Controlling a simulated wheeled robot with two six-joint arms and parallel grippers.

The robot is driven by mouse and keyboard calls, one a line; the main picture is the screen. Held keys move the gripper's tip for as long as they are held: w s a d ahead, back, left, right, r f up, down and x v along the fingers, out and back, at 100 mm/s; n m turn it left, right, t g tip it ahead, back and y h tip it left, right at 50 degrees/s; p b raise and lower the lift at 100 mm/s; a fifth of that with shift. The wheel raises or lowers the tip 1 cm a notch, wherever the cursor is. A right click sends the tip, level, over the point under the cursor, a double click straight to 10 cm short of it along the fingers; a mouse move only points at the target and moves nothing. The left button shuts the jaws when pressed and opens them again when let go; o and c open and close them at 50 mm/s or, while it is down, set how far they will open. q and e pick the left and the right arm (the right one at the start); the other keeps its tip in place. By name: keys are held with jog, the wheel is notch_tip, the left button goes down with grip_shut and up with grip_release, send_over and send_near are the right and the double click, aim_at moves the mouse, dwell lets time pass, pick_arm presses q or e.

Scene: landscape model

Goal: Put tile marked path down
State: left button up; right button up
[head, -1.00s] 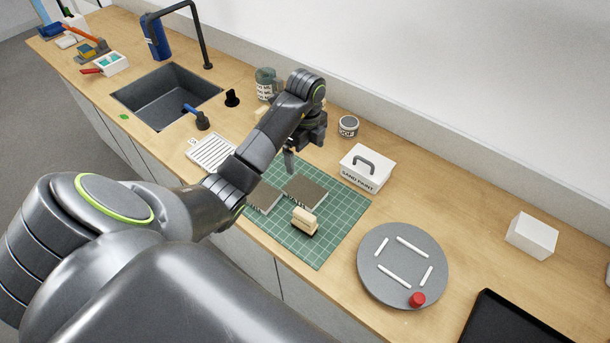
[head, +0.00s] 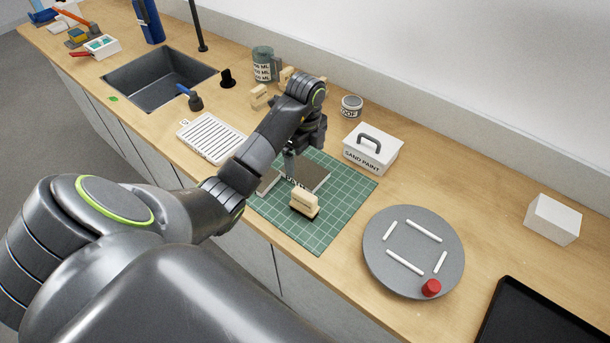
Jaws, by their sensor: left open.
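A green gridded cutting mat (head: 334,212) lies on the wooden counter and bears dark brown-grey tiles. One tile (head: 314,176) lies on the mat's upper part. A second tile (head: 267,182) shows at its left, mostly hidden behind my arm. Some lettering shows near the fingertips but is too small to read, so I cannot tell which tile is marked path. A tan wooden-handled block (head: 304,202) stands in front of the tiles. My left gripper (head: 290,176) is open, pointing down with its fingertips at the tiles; contact is unclear. My right gripper is out of view.
A white sand paint box (head: 384,157) stands right of the mat. A grey round turntable (head: 388,268) with white sticks and a red knob (head: 431,288) is farther right. A white slotted tray (head: 211,139) and sink (head: 160,80) lie left. Wooden-handled pieces (head: 259,97) stand behind my arm.

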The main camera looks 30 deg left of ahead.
aim_at(305, 170)
pick_arm(q)
jog(key=f, duration=0.3)
jog(key=shift+s+d+f+p, duration=0.15)
jog(key=shift+s+f+p, duration=0.2)
jog(key=shift+p, duration=0.05)
jog(key=shift+f, duration=0.4)
jog(key=c, duration=1.2)
